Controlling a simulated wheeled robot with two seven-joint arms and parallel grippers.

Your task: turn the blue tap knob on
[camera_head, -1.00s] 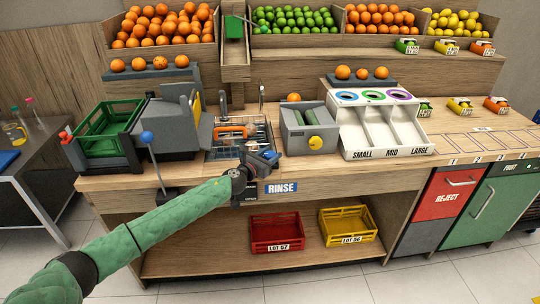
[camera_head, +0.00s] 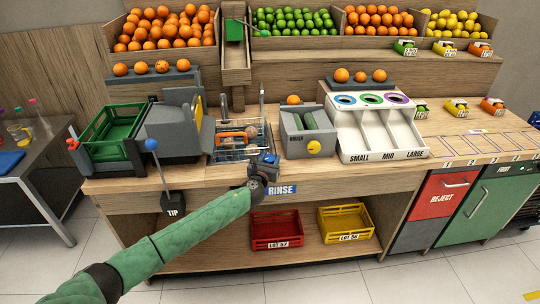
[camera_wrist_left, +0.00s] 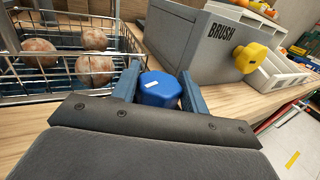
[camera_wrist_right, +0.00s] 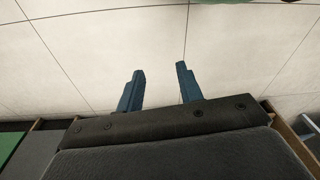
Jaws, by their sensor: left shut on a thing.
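The blue tap knob (camera_wrist_left: 158,90) is a faceted blue cap with a small white mark on top, seen in the left wrist view. My left gripper (camera_wrist_left: 160,72) has one finger on each side of it and is shut on it. In the head view my left gripper (camera_head: 266,164) is at the counter's front edge, above the RINSE label (camera_head: 282,189), and mostly covers the knob. My right gripper (camera_wrist_right: 160,72) is open and empty over pale floor tiles in the right wrist view.
A wire basket (camera_wrist_left: 70,65) with several brownish round fruits stands left of the knob. The grey BRUSH box (camera_wrist_left: 195,45) with its yellow knob (camera_wrist_left: 250,57) is to the right. A blue-balled TIP lever (camera_head: 152,145) stands at the counter's left front.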

